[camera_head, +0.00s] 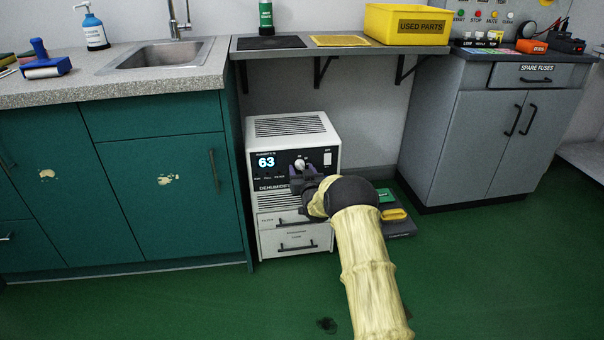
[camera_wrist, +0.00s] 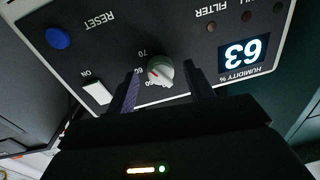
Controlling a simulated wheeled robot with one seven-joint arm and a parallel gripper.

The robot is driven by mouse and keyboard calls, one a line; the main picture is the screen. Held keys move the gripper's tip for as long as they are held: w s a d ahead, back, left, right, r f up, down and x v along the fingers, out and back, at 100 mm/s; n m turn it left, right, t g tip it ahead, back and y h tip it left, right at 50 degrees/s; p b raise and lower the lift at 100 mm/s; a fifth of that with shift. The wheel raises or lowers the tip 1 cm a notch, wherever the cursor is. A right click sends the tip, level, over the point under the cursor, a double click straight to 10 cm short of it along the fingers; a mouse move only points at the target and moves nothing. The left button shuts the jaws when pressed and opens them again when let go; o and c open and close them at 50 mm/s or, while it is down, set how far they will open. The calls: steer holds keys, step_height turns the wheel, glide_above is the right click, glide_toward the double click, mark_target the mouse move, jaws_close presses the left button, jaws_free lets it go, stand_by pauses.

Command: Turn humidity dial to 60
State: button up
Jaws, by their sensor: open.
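The white dehumidifier (camera_head: 290,130) stands on the floor under the shelf, and its lit display (camera_head: 266,162) reads 63. Its humidity dial (camera_head: 301,164) is a light round knob on the dark panel, just beyond my gripper (camera_head: 304,178). In the wrist view, upside down, the dial (camera_wrist: 160,70) sits between the two open fingers of my gripper (camera_wrist: 164,80), with a gap visible on either side. Marks such as 70 and 60 show around it. The display (camera_wrist: 244,52) also reads 63 there.
A green cabinet (camera_head: 170,190) stands close on the left. A dark case with yellow and green items (camera_head: 396,214) lies on the floor at right.

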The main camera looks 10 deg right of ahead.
steer(key=shift+w, duration=0.15)
steer(key=shift+c, duration=0.2)
steer(key=c, duration=0.9)
steer(key=shift+c, duration=0.2)
steer(key=shift+n, duration=0.4)
steer(key=n+p, duration=0.1)
steer(key=n, duration=0.3)
steer(key=shift+r+p, duration=0.1)
steer(key=shift+p, duration=0.2)
steer(key=n, duration=0.4)
steer(key=shift+n+g+p, duration=0.3)
steer(key=shift+n, duration=0.1)
steer(key=shift+h, duration=0.3)
